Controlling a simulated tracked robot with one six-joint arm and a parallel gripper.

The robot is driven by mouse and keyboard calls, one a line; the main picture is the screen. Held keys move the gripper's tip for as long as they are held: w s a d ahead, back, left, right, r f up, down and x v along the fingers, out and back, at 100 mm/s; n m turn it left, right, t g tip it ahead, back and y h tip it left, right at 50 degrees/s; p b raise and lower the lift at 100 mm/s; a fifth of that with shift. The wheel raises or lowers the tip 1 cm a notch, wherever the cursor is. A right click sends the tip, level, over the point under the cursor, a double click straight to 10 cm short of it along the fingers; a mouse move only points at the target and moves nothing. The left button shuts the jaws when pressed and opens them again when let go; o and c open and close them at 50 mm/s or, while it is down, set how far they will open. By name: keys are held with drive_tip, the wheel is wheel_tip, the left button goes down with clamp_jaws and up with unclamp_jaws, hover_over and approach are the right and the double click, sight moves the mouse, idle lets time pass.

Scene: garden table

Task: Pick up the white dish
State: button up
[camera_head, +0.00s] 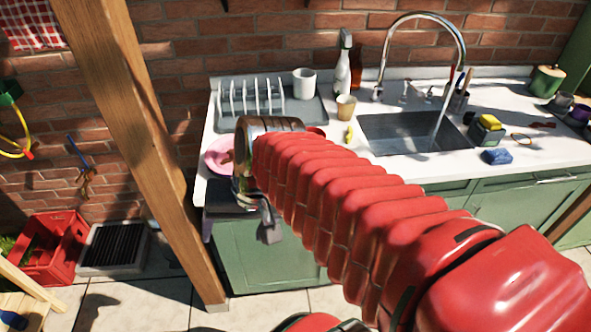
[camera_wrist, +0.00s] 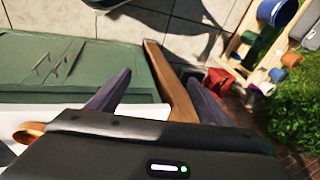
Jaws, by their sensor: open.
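No plainly separate white dish shows. A white cup-like vessel (camera_head: 304,83) stands at the right of the grey dish rack (camera_head: 309,111) on the counter. Thin white upright pieces (camera_head: 251,97) stand in the rack; I cannot tell whether they are plates or rack bars. My gripper (camera_head: 238,225) hangs in front of the counter's left end, below the rack and apart from it, with my red arm reaching in from the right. Its two fingers are spread and empty in the wrist view (camera_wrist: 155,92). My wrist hides part of the rack's front.
A pink plate (camera_head: 216,158) lies at the counter's left end, partly behind my wrist. A beige cup (camera_head: 345,108), a spray bottle (camera_head: 343,68) and the sink (camera_head: 400,133) with running water are to the right. A wooden post (camera_head: 135,130) stands close on the left.

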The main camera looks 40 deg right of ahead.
drive_tip(key=o, duration=0.6)
drive_tip(key=w+d+f+m+y, duration=0.2)
drive_tip(key=d+m, duration=0.3)
drive_tip(key=m, duration=0.3)
drive_tip(key=shift+w+f+y, duration=0.4)
drive_tip(key=shift+w+f, duration=0.05)
drive_tip(key=shift+w, duration=0.15)
drive_tip(key=d+f+m+t+h, duration=0.2)
drive_tip(key=d+m+t, duration=0.7)
drive_tip(key=d+m, duration=1.1)
drive_tip(key=d+f, duration=0.2)
drive_tip(key=d, duration=0.5)
drive_tip(key=shift+t, duration=0.3)
drive_tip(key=shift+x, duration=4.1)
drive_tip(key=shift+x, duration=2.75)
